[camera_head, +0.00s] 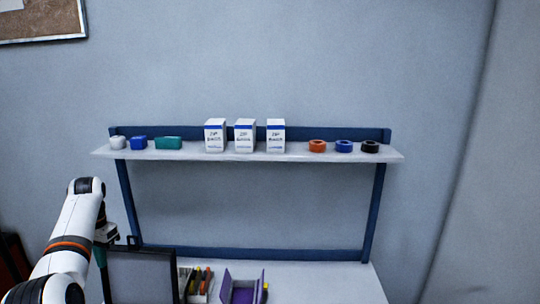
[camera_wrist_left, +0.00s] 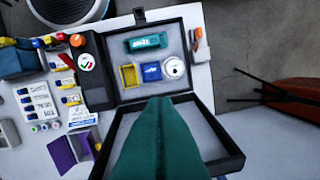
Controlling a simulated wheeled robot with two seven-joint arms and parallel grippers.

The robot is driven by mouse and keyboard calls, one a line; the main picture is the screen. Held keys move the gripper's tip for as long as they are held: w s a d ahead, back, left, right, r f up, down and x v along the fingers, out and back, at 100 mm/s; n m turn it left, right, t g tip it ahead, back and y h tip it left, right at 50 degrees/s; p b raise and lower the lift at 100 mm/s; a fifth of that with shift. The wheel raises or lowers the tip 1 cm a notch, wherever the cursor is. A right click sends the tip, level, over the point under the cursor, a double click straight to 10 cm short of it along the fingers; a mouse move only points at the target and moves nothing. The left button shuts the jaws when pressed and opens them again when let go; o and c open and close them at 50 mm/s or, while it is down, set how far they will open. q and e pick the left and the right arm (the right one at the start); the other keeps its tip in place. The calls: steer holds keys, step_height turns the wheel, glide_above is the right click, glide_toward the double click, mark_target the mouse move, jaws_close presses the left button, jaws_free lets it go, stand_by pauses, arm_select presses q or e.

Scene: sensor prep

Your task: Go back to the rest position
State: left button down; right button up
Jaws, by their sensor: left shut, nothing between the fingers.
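My left arm comes in from the left in the head view, with its gripper (camera_head: 104,236) pointing down beside a dark open case (camera_head: 143,252). In the left wrist view the green fingers of the left gripper (camera_wrist_left: 162,105) are together and empty, over the near half of the open black case (camera_wrist_left: 232,150). Its far half holds a teal pack (camera_wrist_left: 148,42), a yellow piece (camera_wrist_left: 129,76), a blue piece (camera_wrist_left: 151,71) and a white round piece (camera_wrist_left: 174,67). The fingers hide part of the near half. My right gripper does not show.
A shelf (camera_head: 190,154) stands behind, holding white boxes (camera_head: 245,137), tape rolls (camera_head: 317,146) and small packs. A purple holder (camera_head: 241,291) and a tray of tools (camera_head: 199,285) stand right of the case. The tabletop (camera_head: 330,287) is bare farther right.

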arm_select(q)
steer(key=s+d+f+m+y, duration=0.1)
steer(key=s+f+m, duration=0.2)
steer(key=f+m, duration=0.25)
steer(key=s+f+m+y, duration=0.1)
steer(key=s+f+m, duration=0.25)
steer(key=f, duration=0.35)
steer(key=s+d+f+m+t, duration=0.2)
steer(key=s+d+f+m, duration=0.45)
steer(key=s+m, duration=0.25)
steer(key=s+d+r+m+t+h, duration=0.1)
steer(key=s+d+r+m, duration=0.1)
steer(key=s+d+m, duration=0.85)
steer(key=s+d+r+m+t+h, duration=0.15)
steer(key=s+d+m, duration=0.5)
steer(key=s, duration=0.75)
step_height(320, 180, down, 26)
steer(key=s+g, duration=0.1)
steer(key=g, duration=0.1)
steer(key=s+a+f, duration=0.2)
steer(key=s+f, duration=0.6)
steer(key=s+a+f, duration=0.2)
steer(key=s+f, duration=0.6)
steer(key=s, duration=0.1)
steer(key=shift+f+m+g, duration=0.3)
steer(key=shift+m+g, duration=0.1)
steer(key=shift+g, duration=0.05)
